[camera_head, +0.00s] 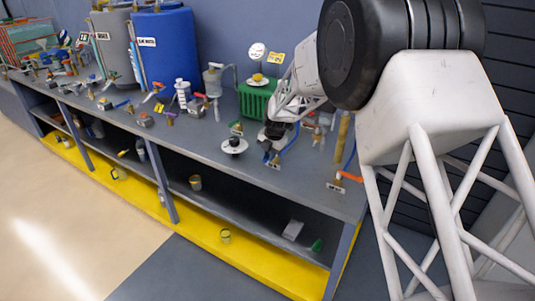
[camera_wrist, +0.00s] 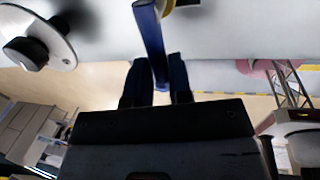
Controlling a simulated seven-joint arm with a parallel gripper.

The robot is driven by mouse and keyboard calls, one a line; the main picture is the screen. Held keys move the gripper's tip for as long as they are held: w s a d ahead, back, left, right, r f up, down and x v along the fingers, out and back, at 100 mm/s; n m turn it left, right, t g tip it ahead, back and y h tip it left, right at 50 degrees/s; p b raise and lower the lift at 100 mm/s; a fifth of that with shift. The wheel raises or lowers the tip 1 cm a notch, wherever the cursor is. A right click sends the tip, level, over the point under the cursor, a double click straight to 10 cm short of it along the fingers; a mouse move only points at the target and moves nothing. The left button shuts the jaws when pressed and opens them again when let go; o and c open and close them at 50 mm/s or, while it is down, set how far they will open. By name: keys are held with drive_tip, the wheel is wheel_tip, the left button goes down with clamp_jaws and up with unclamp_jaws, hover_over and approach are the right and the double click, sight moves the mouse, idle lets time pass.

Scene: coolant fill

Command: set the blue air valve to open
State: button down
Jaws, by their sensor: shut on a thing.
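The blue air valve shows in the wrist view as a long flat blue handle (camera_wrist: 150,38) that runs down from a brass-coloured fitting (camera_wrist: 178,8) at the top edge. My gripper (camera_wrist: 160,85) is shut on the handle's free end, with one dark finger on each side of it. In the head view my gripper (camera_head: 272,132) is low over the right part of the bench, and it and the wrist hide most of the valve. The valve's exact angle cannot be told there.
A white disc with a black knob (camera_head: 234,146) stands just left of my gripper, also seen in the wrist view (camera_wrist: 42,38). A green box (camera_head: 256,100) with a gauge is behind. An orange-handled valve (camera_head: 348,178) is at right. Several other valves line the bench (camera_head: 190,146).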

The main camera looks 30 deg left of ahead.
idle(0.5)
drive_tip(key=c, duration=1)
unclamp_jaws()
drive_tip(key=shift+c, duration=0.2)
drive_tip(key=shift+d+r, duration=0.1)
wheel_tip(320, 180, up, 7)
drive_tip(key=d, duration=0.1)
drive_tip(key=shift+d+r, duration=0.2)
drive_tip(key=shift+d, duration=0.05)
